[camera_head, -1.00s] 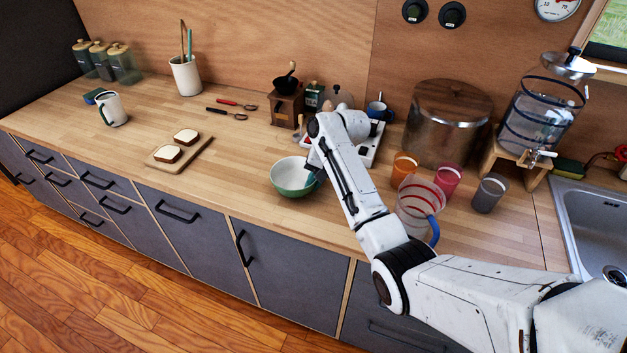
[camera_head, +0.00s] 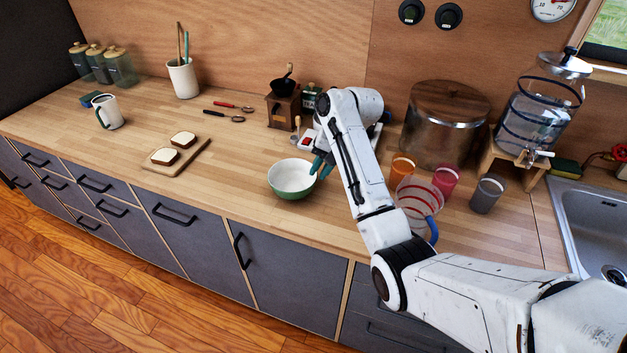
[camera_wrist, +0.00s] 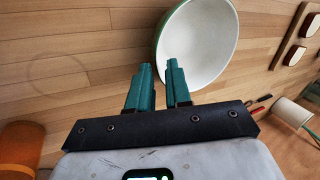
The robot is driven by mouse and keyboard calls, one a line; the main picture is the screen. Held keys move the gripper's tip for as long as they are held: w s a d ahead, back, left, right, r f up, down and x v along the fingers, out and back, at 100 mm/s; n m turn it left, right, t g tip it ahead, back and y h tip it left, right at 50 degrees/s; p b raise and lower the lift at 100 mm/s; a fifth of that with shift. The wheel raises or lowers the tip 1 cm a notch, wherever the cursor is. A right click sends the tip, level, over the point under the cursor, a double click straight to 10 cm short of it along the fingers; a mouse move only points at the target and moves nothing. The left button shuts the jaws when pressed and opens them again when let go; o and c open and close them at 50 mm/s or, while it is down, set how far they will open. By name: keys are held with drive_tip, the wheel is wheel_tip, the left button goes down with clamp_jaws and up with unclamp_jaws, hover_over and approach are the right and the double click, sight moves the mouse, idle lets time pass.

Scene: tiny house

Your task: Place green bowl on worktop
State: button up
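The green bowl (camera_head: 292,188), white inside, stands upright on the wooden worktop (camera_head: 235,165) near its front edge. My gripper (camera_head: 318,167) is at the bowl's right, back side, with its teal fingers just by the rim. In the wrist view the bowl (camera_wrist: 205,45) lies beyond the fingertips. A gap shows between the two fingers (camera_wrist: 158,68), with nothing held. One finger overlaps the bowl's rim in the picture and the other is outside it. I cannot tell whether they touch it.
Bread slices lie on a board (camera_head: 185,160) to the left. An orange cup (camera_head: 402,168), a red cup (camera_head: 446,180), a grey cup (camera_head: 487,194) and a clear jug (camera_head: 415,205) stand to the right. A grinder (camera_head: 283,106) is behind. Worktop left of the bowl is clear.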

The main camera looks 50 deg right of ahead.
drive_tip(key=v, duration=0.5)
drive_tip(key=shift+s+d+r, duration=0.1)
drive_tip(key=shift+s+r, duration=0.05)
drive_tip(key=shift+r, duration=0.15)
